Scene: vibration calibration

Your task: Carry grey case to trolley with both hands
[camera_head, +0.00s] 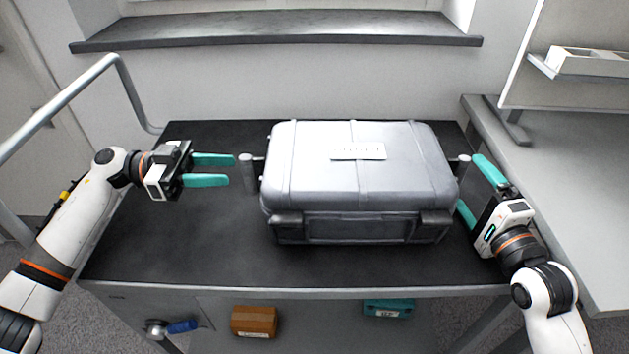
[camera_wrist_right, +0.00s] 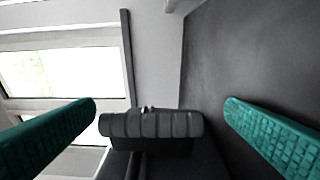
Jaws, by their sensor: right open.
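The grey case (camera_head: 360,185) lies flat and closed on a black-topped surface (camera_head: 165,250) in the head view. It has a white label on its lid and a handle at each end. My left gripper (camera_head: 230,170) is open and empty, its teal fingers pointing at the left handle (camera_head: 250,174), just short of it. My right gripper (camera_head: 467,180) is open at the case's right end, close to the right handle (camera_head: 462,167). In the right wrist view, the dark ribbed handle (camera_wrist_right: 150,124) shows between the two spread fingers, with no finger closed on it.
A silver rail (camera_head: 85,82) stands at the left. A grey worktop (camera_head: 570,170) with a raised panel lies to the right. A dark sill (camera_head: 280,30) runs along the back. An orange-brown box (camera_head: 254,322) and a teal box (camera_head: 389,308) sit below the front edge.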

